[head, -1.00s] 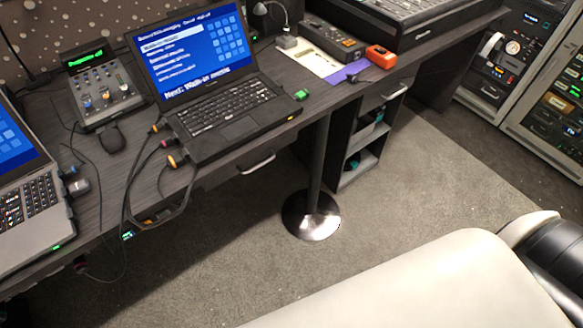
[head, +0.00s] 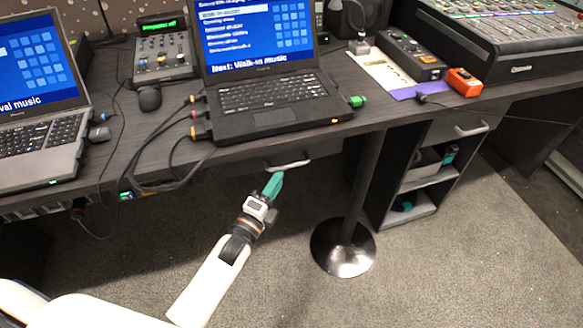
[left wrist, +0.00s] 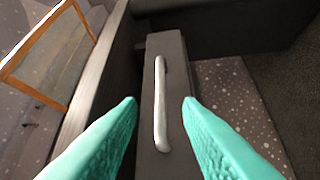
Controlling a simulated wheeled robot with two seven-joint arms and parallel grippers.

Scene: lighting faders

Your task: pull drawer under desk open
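The drawer (head: 318,150) is a dark front under the desk edge, below the black laptop. It appears shut in the head view. Its silver bar handle (head: 288,166) also shows in the left wrist view (left wrist: 160,105). My left gripper (head: 273,183) has teal fingers and is just below and in front of the handle. In the left wrist view the fingers (left wrist: 160,108) are spread apart, with the handle seen between and beyond their tips. I cannot tell whether they touch it. My right gripper is not in view.
The desk (head: 340,118) holds the black laptop (head: 270,105), with cables hanging over the front edge at left. A round-based metal post (head: 343,248) stands right of my left arm. A shelf unit (head: 425,170) with its own handled drawer is farther right. Carpet in front is clear.

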